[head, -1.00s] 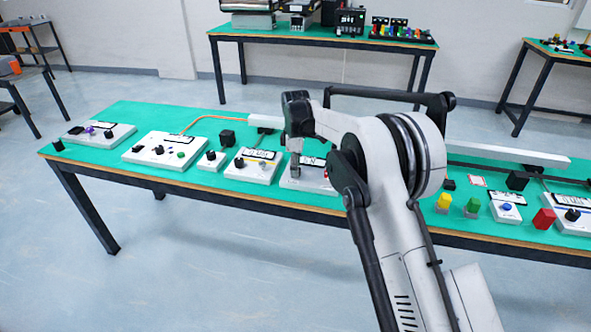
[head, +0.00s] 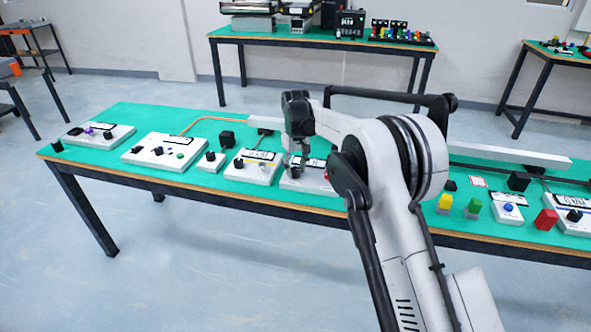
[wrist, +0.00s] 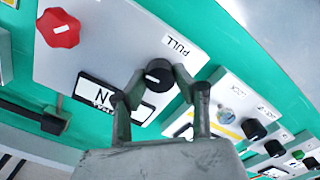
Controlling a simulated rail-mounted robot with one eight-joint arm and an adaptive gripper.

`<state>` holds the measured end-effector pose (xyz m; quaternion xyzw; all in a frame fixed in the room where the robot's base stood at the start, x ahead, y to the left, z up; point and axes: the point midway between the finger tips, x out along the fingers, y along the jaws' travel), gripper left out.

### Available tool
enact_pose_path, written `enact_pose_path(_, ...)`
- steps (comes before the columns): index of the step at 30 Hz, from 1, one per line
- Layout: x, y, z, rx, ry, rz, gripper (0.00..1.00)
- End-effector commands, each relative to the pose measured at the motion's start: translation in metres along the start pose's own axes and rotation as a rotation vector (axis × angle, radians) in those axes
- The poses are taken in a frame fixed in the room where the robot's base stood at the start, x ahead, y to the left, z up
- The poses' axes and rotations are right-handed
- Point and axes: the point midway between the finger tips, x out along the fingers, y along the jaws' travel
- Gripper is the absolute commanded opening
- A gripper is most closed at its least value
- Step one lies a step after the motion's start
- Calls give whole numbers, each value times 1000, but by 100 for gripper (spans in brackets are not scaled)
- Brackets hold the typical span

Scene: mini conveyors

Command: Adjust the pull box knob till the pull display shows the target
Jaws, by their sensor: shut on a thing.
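The pull box is a white panel (wrist: 85,50) marked PULL in the wrist view. It also shows in the head view (head: 313,187), partly behind my gripper. Its round black knob (wrist: 159,74) has a white pointer line. My gripper (wrist: 158,80) is shut on this knob, with one finger on each side. The pull display (wrist: 100,93) is a dark-framed white window beside the knob. A letter like N shows in it, but my finger hides part of it, so the full reading cannot be told.
A red knob (wrist: 58,29) sits at the panel's far corner. A neighbouring white box (wrist: 232,105) with black knobs stands close to the right of my gripper. In the head view, more boxes line the green table (head: 140,112), with coloured blocks to the right.

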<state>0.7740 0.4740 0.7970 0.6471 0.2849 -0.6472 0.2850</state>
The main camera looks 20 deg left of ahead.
Motion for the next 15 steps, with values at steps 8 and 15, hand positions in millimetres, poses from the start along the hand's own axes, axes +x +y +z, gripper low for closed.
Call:
enact_pose_path(8, 0, 0, 0, 260, 1, 0, 1)
enact_pose_path(15, 0, 1, 0, 488, 1, 0, 1)
